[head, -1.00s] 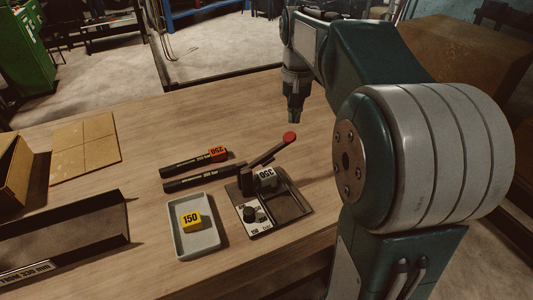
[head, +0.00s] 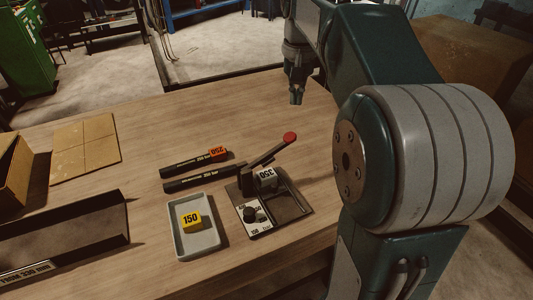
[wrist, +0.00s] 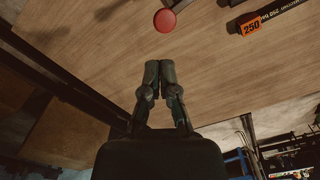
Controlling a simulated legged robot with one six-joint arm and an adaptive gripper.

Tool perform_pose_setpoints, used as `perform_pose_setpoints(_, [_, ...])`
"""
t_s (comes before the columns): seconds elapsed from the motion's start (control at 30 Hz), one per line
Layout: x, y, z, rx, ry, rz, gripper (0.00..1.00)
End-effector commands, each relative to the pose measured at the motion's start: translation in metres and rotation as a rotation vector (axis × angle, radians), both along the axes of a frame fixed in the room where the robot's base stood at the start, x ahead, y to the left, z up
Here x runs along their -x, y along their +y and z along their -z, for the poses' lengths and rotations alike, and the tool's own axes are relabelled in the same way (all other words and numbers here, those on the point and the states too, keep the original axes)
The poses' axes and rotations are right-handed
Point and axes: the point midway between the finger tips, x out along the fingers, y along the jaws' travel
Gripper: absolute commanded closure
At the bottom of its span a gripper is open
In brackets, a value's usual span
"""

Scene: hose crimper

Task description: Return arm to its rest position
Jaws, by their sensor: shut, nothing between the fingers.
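My gripper (head: 297,97) hangs above the far right part of the wooden table in the head view, apart from everything. In the wrist view my gripper (wrist: 160,66) is shut with its fingertips together and nothing between them. The crimper (head: 268,200) stands on the table, its lever raised toward a red knob (head: 290,138). The red knob also shows at the top of the wrist view (wrist: 165,21). A grey block marked 350 (head: 265,177) sits in the crimper.
Two black hoses lie left of the crimper, one with an orange 250 block (head: 218,154). A tray (head: 209,243) holds a yellow 150 block (head: 191,221). A dark trough (head: 110,239), a flat board (head: 86,148) and an open box (head: 12,170) stand left.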

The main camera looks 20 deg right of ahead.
Motion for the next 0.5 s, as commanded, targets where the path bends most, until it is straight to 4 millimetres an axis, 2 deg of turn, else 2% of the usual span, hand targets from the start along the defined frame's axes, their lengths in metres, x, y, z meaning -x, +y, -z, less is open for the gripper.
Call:
perform_pose_setpoints(0.27, [0.004, 0.004, -0.001, 0.002, -0.009, -0.009, 1.0])
perform_pose_setpoints(0.37, [0.017, 0.017, -0.002, 0.012, -0.042, -0.045, 1.0])
perform_pose_setpoints(0.5, [0.049, 0.045, 0.001, 0.035, -0.121, -0.126, 1.0])
